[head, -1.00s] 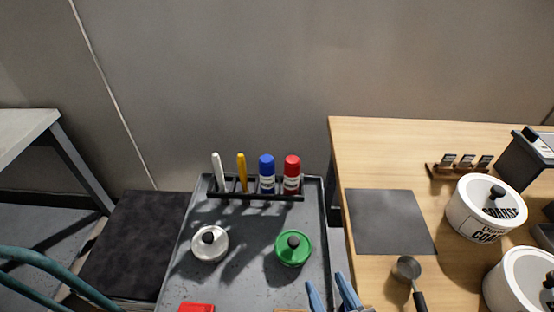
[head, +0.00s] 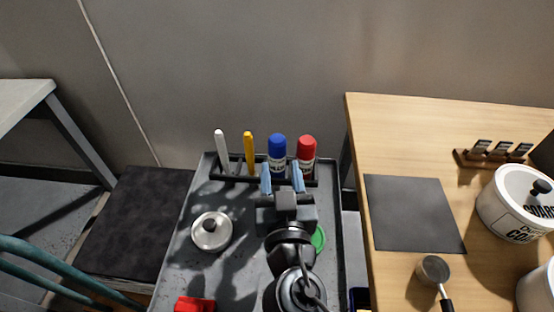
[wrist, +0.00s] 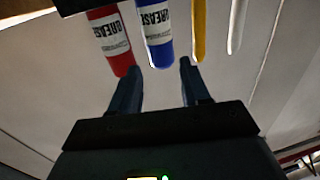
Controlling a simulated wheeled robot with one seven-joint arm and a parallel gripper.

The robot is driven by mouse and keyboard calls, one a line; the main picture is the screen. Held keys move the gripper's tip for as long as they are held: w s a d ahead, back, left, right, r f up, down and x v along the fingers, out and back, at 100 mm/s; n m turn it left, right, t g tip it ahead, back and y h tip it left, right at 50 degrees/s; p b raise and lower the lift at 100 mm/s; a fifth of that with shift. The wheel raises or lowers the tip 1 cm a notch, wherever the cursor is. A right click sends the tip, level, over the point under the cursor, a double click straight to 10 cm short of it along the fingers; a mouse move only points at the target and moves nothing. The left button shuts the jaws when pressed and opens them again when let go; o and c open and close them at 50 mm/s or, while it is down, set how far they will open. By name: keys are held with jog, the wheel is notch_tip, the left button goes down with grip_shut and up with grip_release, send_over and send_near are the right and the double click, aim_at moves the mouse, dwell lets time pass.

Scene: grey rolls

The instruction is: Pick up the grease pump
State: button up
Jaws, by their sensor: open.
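A blue-capped cylinder (head: 277,147) and a red-capped cylinder (head: 306,150) stand in a black rack at the back of the grey tray. In the wrist view the blue cylinder (wrist: 155,30) and the red cylinder (wrist: 111,40) both carry white labels reading GREASE. My gripper (head: 282,178) is open and empty, with blue fingers pointing at the rack. In the wrist view the blue cylinder appears between the two fingertips (wrist: 158,72), and the red one lies near the left finger. The cylinders' lower parts are partly hidden by the gripper and rack in the head view.
The rack (head: 236,179) also holds a white stick (head: 220,146) and a yellow stick (head: 249,150). A silver-white lid (head: 211,232) lies on the tray (head: 183,270). A green lid (head: 319,239) is mostly hidden by my arm. A wooden table (head: 400,130) stands to the right.

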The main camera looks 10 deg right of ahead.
aim_at(278, 151)
jog(key=w, duration=0.1)
jog(key=w+p, duration=0.1)
jog(key=w, duration=0.1)
jog(key=w+p, duration=0.1)
jog(key=w, duration=0.1)
jog(key=shift+w+r, duration=0.15)
jog(key=shift+r, duration=0.15)
jog(key=shift+w+f, duration=0.15)
jog(key=shift+w, duration=0.3)
jog(key=c, duration=0.7)
